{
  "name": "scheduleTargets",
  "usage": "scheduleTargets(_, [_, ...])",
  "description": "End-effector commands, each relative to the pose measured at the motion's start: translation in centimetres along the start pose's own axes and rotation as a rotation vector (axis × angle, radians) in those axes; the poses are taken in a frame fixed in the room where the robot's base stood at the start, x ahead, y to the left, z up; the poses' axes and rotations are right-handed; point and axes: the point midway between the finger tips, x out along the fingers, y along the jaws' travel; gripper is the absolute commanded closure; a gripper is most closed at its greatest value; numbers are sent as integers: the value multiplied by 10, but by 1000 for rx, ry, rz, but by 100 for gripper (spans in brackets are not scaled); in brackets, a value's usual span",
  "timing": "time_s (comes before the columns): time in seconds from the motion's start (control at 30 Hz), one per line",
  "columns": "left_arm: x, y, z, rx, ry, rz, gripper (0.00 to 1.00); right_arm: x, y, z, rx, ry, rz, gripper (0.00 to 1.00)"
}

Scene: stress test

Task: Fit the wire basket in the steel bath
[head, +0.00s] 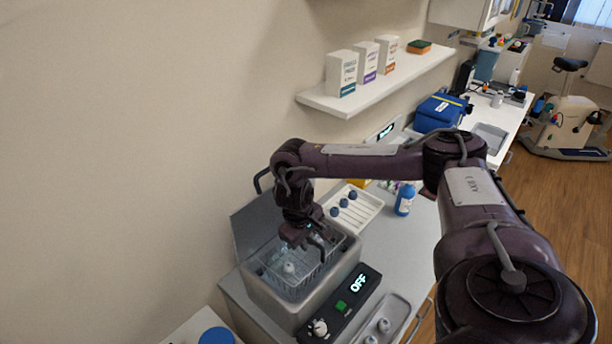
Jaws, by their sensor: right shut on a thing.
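The steel bath (283,312) is a grey box at the lower middle of the head view, on the counter. Its hinged lid (247,226) stands raised at the back left. The wire basket (300,279) is at the bath's opening, with its upper rim showing above the bath's walls; I cannot tell how deep it sits. Something pale lies inside the basket. My right gripper (314,246) reaches down from above and is shut on the basket near its far side; the fingers partly hide the grip. My left gripper is out of view.
A control panel (340,305) reading OFF runs along the bath's right side. A white tray (366,206) with blue-capped items lies behind, with a blue bottle (404,200) beside it. A metal tray (392,311) is in front. A wall shelf (380,82) holds several boxes.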

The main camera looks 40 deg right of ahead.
Motion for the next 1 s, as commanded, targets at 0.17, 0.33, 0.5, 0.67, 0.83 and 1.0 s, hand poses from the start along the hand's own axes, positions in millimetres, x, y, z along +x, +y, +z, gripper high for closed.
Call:
scheduleTargets(0.17, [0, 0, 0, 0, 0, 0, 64, 3, -1, 0, 0, 0, 0, 100])
scheduleTargets(0.33, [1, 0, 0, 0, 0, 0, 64, 5, -1, 0, 0, 1, 0, 100])
scheduleTargets(0.5, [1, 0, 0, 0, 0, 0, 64, 7, -2, 0, 0, 1, 0, 100])
scheduleTargets(0.67, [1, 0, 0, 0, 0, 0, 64, 8, -2, 0, 0, 1, 0, 100])
scheduleTargets(0.83, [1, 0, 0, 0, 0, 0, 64, 8, -2, 0, 0, 1, 0, 100])
scheduleTargets(1.0, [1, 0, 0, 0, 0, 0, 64, 8, -2, 0, 0, 1, 0, 100])
